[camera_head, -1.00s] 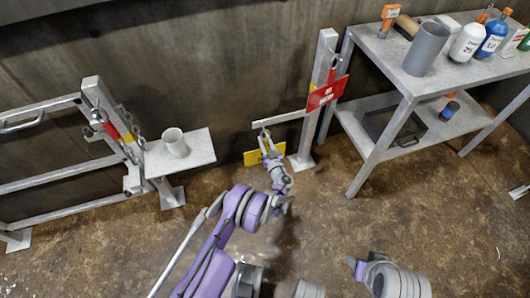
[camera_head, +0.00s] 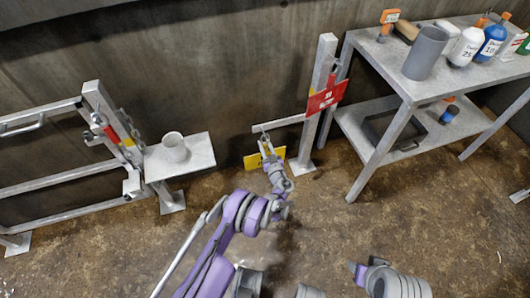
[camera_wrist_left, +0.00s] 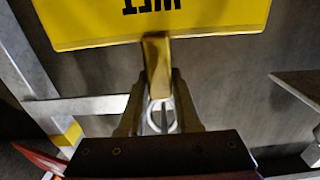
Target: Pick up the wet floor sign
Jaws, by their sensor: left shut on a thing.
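The wet floor sign (camera_head: 251,162) is a yellow panel low by the back wall, below a short grey bar with a hook. In the left wrist view, the sign (camera_wrist_left: 160,25) fills the top, with "WET" upside down and a narrow yellow tab (camera_wrist_left: 157,65) reaching down between my fingers. My left gripper (camera_head: 266,151) is in front of the sign and hides part of it. In the left wrist view, the left gripper (camera_wrist_left: 160,112) is shut on the tab, with a light ring just behind it.
A grey bar (camera_head: 279,124) juts from a post with a red sign (camera_head: 327,96). A metal table (camera_head: 395,79) with bottles stands at right. A railing with a small shelf (camera_head: 198,153) and white cup (camera_head: 174,148) is at left. The floor between is clear.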

